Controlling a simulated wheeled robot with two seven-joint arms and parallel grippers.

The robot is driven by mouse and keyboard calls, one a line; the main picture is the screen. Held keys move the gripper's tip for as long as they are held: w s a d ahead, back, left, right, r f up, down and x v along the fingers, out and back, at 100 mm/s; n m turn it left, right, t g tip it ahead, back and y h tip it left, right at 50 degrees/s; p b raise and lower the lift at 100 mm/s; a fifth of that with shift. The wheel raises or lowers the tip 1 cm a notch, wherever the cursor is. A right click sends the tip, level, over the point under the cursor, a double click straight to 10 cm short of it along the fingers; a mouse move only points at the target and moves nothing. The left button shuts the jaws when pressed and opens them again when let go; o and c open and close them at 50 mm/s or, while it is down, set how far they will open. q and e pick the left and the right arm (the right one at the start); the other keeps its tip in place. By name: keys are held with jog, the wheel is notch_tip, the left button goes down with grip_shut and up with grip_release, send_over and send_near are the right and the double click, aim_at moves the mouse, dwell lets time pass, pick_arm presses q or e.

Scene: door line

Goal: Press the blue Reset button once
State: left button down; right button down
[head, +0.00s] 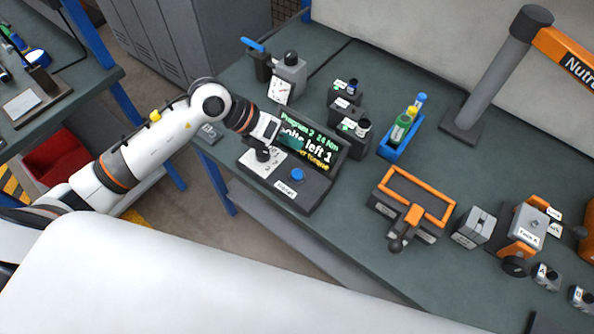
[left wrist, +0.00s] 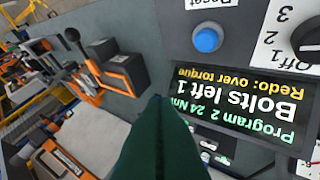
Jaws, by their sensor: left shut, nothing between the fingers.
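The blue Reset button (head: 297,174) is a round cap on the dark control box (head: 316,190), with a white label in front of it. It also shows in the left wrist view (left wrist: 207,40), upper right of centre, with the Reset label (left wrist: 208,3) partly cut off. My left gripper (head: 296,141) is shut and empty. Its dark green fingers show in front of the box's screen (head: 322,155), behind the button and apart from it. The screen reads "Program 2 24 Nm", "Bolts left 1" and "Redo: over torque" in the left wrist view. My right gripper is in neither view.
A black selector knob (head: 263,154) on a white numbered plate sits left of the button. An orange-framed fixture (head: 414,199) stands to the right. A blue tray of bottles (head: 391,147) and small dark holders (head: 347,112) stand behind. Bare bench lies between box and fixture.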

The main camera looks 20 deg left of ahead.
pick_arm(q)
jog(key=b, duration=0.6)
send_over(291, 173)
notch_tip(291, 173, down, 8)
jog(key=shift+r, duration=0.25)
jog(key=shift+f+b, duration=0.35)
jog(key=shift+f, duration=0.35)
dwell(0.4)
dwell(0.7)
jog(key=shift+f+b, duration=0.3)
jog(key=shift+f, duration=0.05)
